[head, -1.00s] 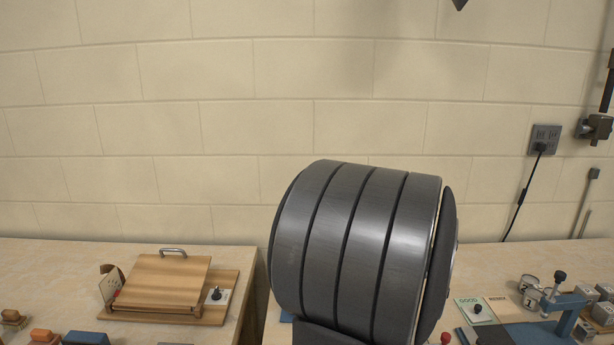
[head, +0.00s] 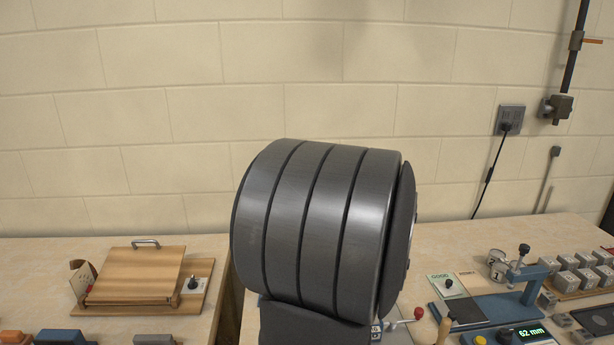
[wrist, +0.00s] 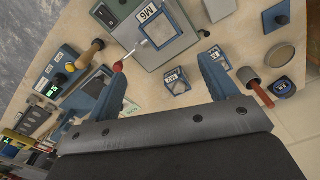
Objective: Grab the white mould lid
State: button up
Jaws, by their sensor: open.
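I cannot make out a white mould lid in either view. My gripper (wrist: 163,88) is open in the wrist view, its two blue fingers apart with nothing held between them. A small blue cube mould marked M2 (wrist: 176,81) stands on the bench just beyond the gap between the fingers. Past it is a blue-framed mould marked M6 (wrist: 165,27) on a grey plate (wrist: 148,55). In the head view my own dark arm covers the middle of the bench, and my gripper is out of sight there.
A red-knobbed lever (wrist: 118,66) stands beside the grey plate. A red-handled tool (wrist: 257,87) and a blue tape measure (wrist: 283,88) lie right of the fingers. A blue stand (head: 510,300) and several grey cubes (head: 580,272) are at the right. A wooden press (head: 140,272) is at the left.

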jog(key=c, duration=0.7)
jog(key=shift+o, duration=0.2)
jog(key=m+t+h, duration=0.3)
send_over(450, 281)
jog(key=s+a, duration=0.2)
jog(key=s, duration=0.1)
notch_tip(450, 281, down, 15)
jog(key=shift+r, duration=0.2)
jog(key=shift+w+x, duration=0.2)
jog(key=shift+x, duration=1.25)
jog(key=shift+w+x, duration=0.25)
jog(key=shift+x, duration=1.25)
